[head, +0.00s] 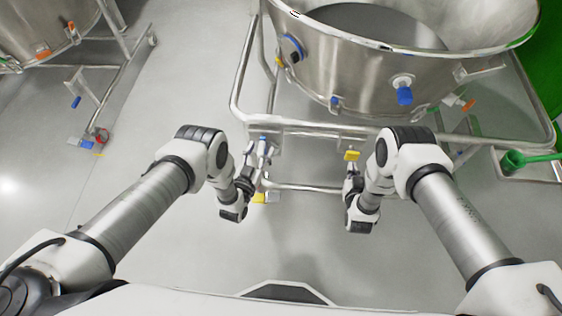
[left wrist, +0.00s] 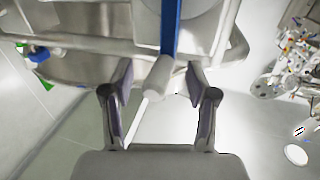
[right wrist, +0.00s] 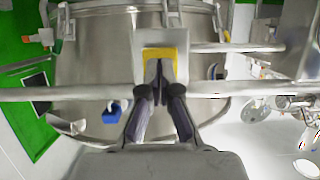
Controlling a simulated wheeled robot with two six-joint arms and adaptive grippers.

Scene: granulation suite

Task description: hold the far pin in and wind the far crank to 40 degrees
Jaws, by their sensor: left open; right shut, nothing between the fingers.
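The crank shows in the left wrist view as a blue arm (left wrist: 169,28) with a pale grey round handle (left wrist: 158,78). The handle points toward my left gripper (left wrist: 160,82), which is open with one finger on each side of it and no clear contact. In the head view the left gripper (head: 257,162) is just below the blue piece on the frame's rail. A yellow pin piece (right wrist: 160,54) sits at the rail in the right wrist view, also in the head view (head: 352,155). My right gripper (right wrist: 159,72) is shut and empty, tips at the yellow piece; they hide its middle.
A large steel vessel (head: 370,70) stands in a tubular frame (head: 237,95) above both grippers. A second vessel on a frame (head: 110,80) is at upper left. A green handle (head: 535,158) is at right. The grey floor (head: 185,70) between the frames is clear.

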